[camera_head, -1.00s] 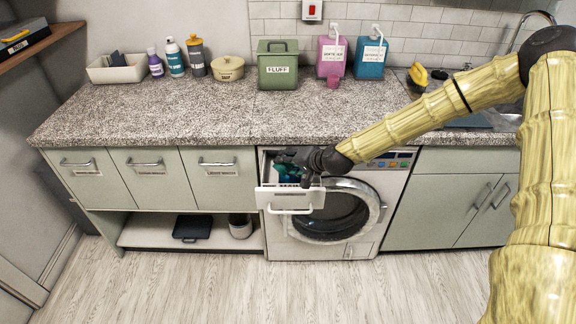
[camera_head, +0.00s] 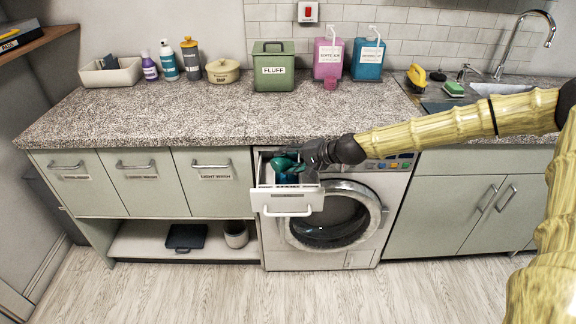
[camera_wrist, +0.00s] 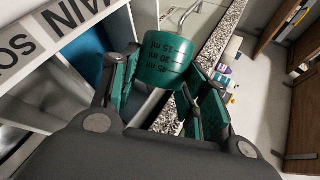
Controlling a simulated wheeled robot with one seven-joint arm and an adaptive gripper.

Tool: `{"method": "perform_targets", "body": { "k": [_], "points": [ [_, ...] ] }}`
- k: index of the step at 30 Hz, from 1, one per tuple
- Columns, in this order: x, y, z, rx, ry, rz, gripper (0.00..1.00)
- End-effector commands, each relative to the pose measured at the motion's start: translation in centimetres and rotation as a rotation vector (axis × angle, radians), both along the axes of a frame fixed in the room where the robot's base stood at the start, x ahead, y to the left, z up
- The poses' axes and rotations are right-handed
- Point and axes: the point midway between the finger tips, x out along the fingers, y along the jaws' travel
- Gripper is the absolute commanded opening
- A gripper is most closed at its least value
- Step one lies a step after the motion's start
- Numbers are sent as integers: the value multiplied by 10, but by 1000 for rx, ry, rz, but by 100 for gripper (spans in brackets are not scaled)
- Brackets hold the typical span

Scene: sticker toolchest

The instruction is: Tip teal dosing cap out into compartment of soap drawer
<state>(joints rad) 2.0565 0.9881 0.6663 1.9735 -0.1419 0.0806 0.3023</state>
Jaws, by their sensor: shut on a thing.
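The teal dosing cap (camera_head: 281,164) is over the open soap drawer (camera_head: 286,203), which sticks out at the top left of the washing machine. My gripper (camera_head: 291,168) reaches in from the right and is shut on the cap. In the wrist view the cap (camera_wrist: 167,64) is between the green finger pads, and its dark ml marks read upside down. The cap looks tilted well over. Its mouth and contents are not clear. White drawer walls with large black letters (camera_wrist: 75,12) fill the left of the wrist view, partly cut off.
The washing machine (camera_head: 300,247) has a round door below the drawer. The speckled worktop (camera_head: 200,115) edge is just above and behind the drawer. A green FLUFF bin (camera_head: 273,70), pink dispenser (camera_head: 327,60) and blue dispenser (camera_head: 367,62) stand on it. The floor in front is clear.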

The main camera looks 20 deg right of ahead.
Motion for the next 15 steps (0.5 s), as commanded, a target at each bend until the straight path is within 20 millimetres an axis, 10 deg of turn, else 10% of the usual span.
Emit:
{"method": "perform_targets", "body": {
  "k": [15],
  "points": [
    [3,-6,-3,149,68,-2,32]
  ]
}}
